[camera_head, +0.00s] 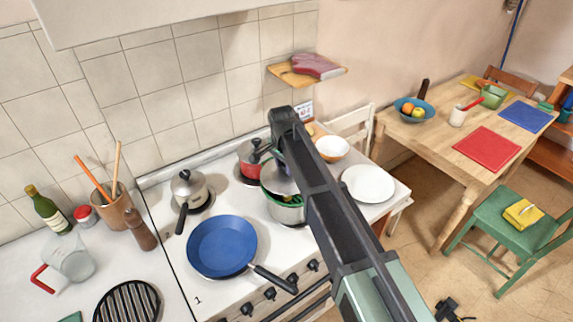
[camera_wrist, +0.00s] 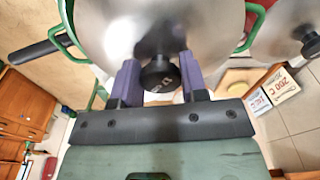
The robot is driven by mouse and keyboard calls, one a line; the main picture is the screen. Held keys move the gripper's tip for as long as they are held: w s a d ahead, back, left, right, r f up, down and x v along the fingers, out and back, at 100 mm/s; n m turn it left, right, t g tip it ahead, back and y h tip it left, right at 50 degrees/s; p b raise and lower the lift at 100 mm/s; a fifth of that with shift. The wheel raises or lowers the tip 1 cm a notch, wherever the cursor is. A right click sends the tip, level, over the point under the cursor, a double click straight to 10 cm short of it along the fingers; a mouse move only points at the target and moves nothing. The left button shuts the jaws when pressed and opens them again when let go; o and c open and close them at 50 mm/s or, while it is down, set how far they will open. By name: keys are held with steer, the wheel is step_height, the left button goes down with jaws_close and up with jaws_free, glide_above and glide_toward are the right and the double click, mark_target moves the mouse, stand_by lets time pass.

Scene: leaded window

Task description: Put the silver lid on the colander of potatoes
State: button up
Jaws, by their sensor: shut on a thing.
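The silver lid (camera_head: 277,179) is over the colander (camera_head: 287,213) on the right part of the stove, partly hidden behind my arm. The lid fills the top of the wrist view (camera_wrist: 110,28), its black knob (camera_wrist: 160,77) between my two purple fingers. My gripper (camera_wrist: 158,66) is shut on that knob. Green handles (camera_wrist: 251,24) stick out past the lid on both sides. In the head view a strip of green shows under the lid's edge. I cannot tell whether the lid rests on the rim or hangs just above it.
A blue frying pan (camera_head: 222,246) sits at the stove's front, a kettle-like grey pot (camera_head: 189,188) behind it, and a red pot (camera_head: 250,157) behind the colander. A white plate (camera_head: 368,183) and bowl (camera_head: 333,148) stand to the right. A wooden shelf (camera_head: 290,74) juts from the wall above.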

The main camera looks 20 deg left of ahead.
steer(key=shift+d+f, duration=0.1)
steer(key=shift+f, duration=0.05)
stand_by(0.5)
steer(key=shift+s+d+f+b, duration=0.15)
steer(key=shift+d+f+b, duration=0.1)
steer(key=shift+b, duration=0.15)
steer(key=shift+s+d+f, duration=0.1)
steer(key=shift+d+f, duration=0.05)
steer(key=shift+f, duration=0.1)
steer(key=shift+s+d+f+b, duration=0.2)
steer(key=shift+s+d+b, duration=0.25)
steer(key=shift+d, duration=0.15)
stand_by(0.6)
steer(key=o, duration=1.7)
steer(key=shift+w, duration=0.15)
step_height(320, 180, up, 7)
steer(key=p, duration=0.7)
steer(key=shift+r, duration=0.1)
